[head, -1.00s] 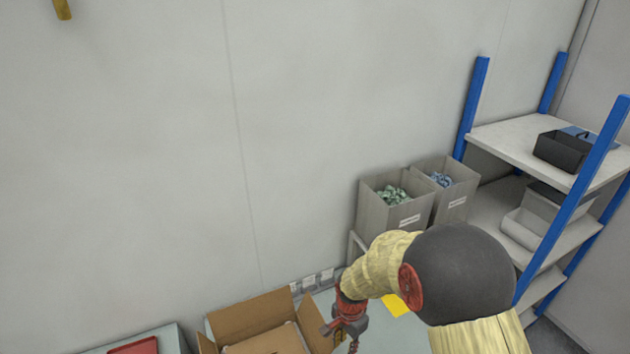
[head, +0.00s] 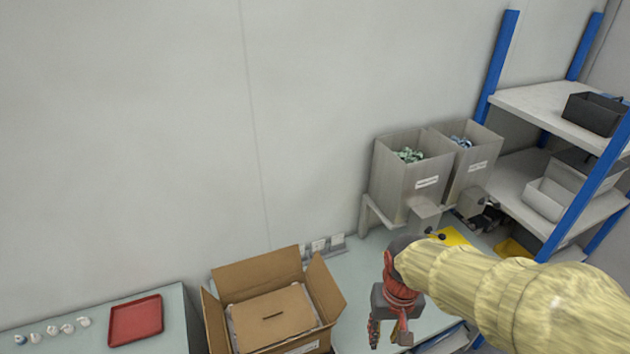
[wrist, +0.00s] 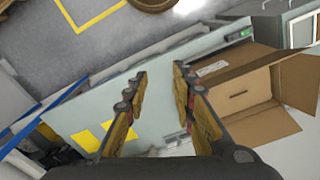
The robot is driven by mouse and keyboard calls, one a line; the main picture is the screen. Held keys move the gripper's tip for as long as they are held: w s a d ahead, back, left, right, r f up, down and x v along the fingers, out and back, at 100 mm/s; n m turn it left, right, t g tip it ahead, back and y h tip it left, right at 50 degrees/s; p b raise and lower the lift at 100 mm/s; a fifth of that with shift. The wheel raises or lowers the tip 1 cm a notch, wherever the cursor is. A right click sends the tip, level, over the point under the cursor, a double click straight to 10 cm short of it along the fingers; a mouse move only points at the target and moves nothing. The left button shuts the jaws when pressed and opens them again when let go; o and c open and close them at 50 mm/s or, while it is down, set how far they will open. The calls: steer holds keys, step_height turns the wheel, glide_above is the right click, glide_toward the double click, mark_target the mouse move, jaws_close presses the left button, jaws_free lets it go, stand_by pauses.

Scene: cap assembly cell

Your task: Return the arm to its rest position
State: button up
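My gripper (head: 388,333) hangs at the end of my yellow-sleeved arm, over the pale bench in the head view, to the right of the open cardboard box (head: 228,277). In the wrist view my gripper (wrist: 160,85) has its two fingers apart, with nothing between them but the bench surface behind. The cardboard box also shows in the wrist view (wrist: 265,127), right of the fingers.
Two grey bins (head: 397,185) with green and blue parts stand behind the arm. A blue-post shelf (head: 560,110) is at right. A red tray (head: 135,322) and several small white caps (head: 52,329) lie on the left bench. Yellow patches (head: 450,237) mark the bench.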

steer(key=s+d+f+t+b, duration=0.3)
steer(key=s+f+t+b, duration=0.1)
steer(key=b, duration=1.5)
steer(key=shift+s+d+f+t, duration=0.4)
steer(key=shift+s+t, duration=0.3)
steer(key=shift+s, duration=0.5)
steer(key=shift+a, duration=0.1)
